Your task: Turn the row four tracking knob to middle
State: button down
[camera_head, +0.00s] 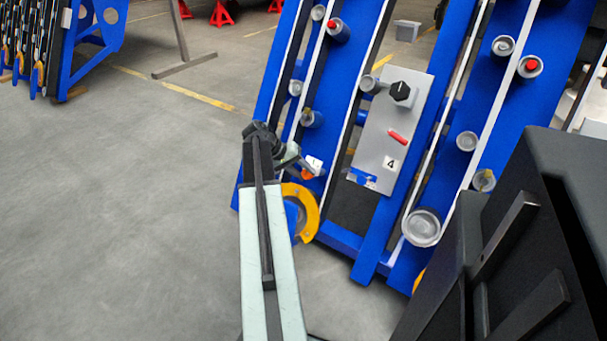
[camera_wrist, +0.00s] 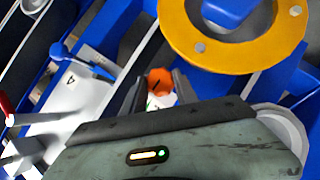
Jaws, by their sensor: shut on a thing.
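In the head view a grey panel (camera_head: 372,152) marked 4 is fixed on the blue frame. The blue lever also shows in the wrist view (camera_wrist: 66,54). The frames do not show which control is the tracking knob. My gripper (camera_head: 308,168) is left of the panel, apart from it. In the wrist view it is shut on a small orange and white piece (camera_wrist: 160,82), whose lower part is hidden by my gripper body.
A yellow ring (camera_head: 309,210) lies just below my gripper and fills the top of the wrist view (camera_wrist: 180,35). Blue slanted beams (camera_head: 497,90) with rollers stand right of the panel. Open grey floor (camera_head: 120,200) is on the left.

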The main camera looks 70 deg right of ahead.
jog(key=shift+w, duration=0.15)
jog(key=c, duration=0.9)
grip_release()
jog(key=shift+c, duration=0.2)
jog(key=shift+r, duration=0.1)
jog(key=p+v, duration=0.6)
jog(key=v, duration=0.1)
jog(key=shift+w+a+r, duration=0.15)
jog(key=shift+w+a, duration=0.05)
